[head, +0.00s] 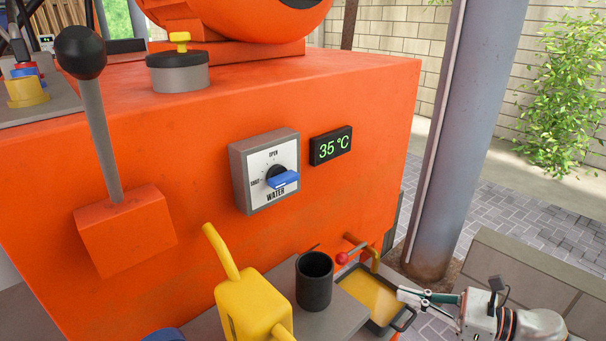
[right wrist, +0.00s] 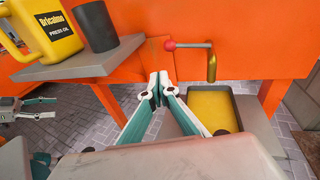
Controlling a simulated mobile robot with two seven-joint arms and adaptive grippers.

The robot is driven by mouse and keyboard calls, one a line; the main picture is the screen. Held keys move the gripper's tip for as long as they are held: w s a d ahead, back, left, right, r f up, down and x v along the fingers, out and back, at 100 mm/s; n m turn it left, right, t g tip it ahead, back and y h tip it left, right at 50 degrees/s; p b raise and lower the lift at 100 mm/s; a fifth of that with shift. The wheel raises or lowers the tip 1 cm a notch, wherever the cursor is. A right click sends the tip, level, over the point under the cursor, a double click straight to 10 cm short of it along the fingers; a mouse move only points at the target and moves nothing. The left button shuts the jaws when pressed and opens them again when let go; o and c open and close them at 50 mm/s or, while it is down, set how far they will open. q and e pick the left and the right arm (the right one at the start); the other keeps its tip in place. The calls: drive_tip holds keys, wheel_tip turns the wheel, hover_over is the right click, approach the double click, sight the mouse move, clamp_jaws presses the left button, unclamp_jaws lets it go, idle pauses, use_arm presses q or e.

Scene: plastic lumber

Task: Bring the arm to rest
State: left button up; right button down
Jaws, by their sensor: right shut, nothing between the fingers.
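My right gripper (head: 404,295) is at the lower right of the head view, beside the tray of yellow liquid. In the right wrist view my right gripper (right wrist: 158,88) has its fingertips together with nothing between them, in front of the orange machine (right wrist: 220,30). What looks like my left gripper (right wrist: 35,108) is small at the left edge of the right wrist view, and its jaw state is unclear. It does not clearly show in the head view.
The orange machine (head: 330,95) has a lever (head: 100,140), a water dial (head: 270,172) and a 35 °C display (head: 331,146). A yellow oil can (head: 245,305) and dark cup (head: 314,281) stand on a grey shelf. The tray (head: 405,322) sits under a red-knobbed tap (head: 342,258). A pillar (head: 465,130) stands right.

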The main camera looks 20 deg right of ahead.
drive_tip(key=s+a+f+m+h, duration=0.4)
drive_tip(key=s+a+f+m, duration=0.15)
drive_tip(key=m, duration=0.95)
drive_tip(key=s+a+f+m+h, duration=0.45)
drive_tip(key=a+f+m, duration=0.2)
drive_tip(key=m, duration=0.95)
drive_tip(key=s+a+f+m+g, duration=0.2)
drive_tip(key=s+a+f+m, duration=0.3)
drive_tip(key=s+a+m, duration=0.25)
use_arm(q)
drive_tip(key=shift+n, duration=0.4)
drive_tip(key=shift+s+a+r+p, duration=0.1)
drive_tip(key=shift+s+r+p, duration=0.15)
drive_tip(key=shift+r+p, duration=1.35)
drive_tip(key=shift+s+r+p, duration=0.2)
drive_tip(key=shift+r+p, duration=0.15)
drive_tip(key=shift+p, duration=2.4)
drive_tip(key=shift+s+a+r+p, duration=0.1)
drive_tip(key=shift+s+r+p, duration=0.15)
drive_tip(key=shift+r+p, duration=1.35)
use_arm(e)
wheel_tip(320, 180, up, 6)
drive_tip(key=d+p, duration=0.1)
drive_tip(key=shift+s+m+y, duration=0.15)
drive_tip(key=shift+m+y, duration=0.2)
drive_tip(key=shift+m, duration=0.1)
